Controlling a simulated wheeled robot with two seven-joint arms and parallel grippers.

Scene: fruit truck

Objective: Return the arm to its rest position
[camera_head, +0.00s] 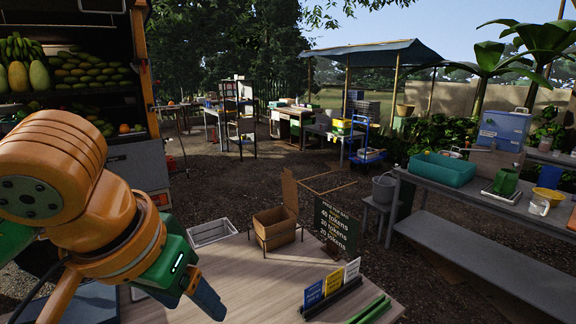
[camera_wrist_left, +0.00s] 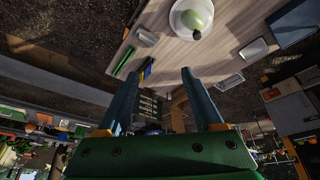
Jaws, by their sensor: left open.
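My left arm comes in from the left in the head view, with its orange links bent at the lower left. My left gripper (camera_head: 207,300) hangs tilted downward over the left part of the wooden table (camera_head: 235,285). In the left wrist view, the two blue-grey fingers of the left gripper (camera_wrist_left: 158,82) stand wide apart with nothing between them. Beyond them in that view, a green round item (camera_wrist_left: 196,14) sits in a white dish on the tabletop (camera_wrist_left: 185,55). My right gripper is in neither view.
A wooden box (camera_head: 275,232) and a dark price sign (camera_head: 335,228) stand at the table's far edge. Card holders (camera_head: 332,290) and green sticks (camera_head: 370,310) lie at the front. A fruit truck (camera_head: 90,75) stands left. A grey bench (camera_head: 455,190) stands right, with open ground between.

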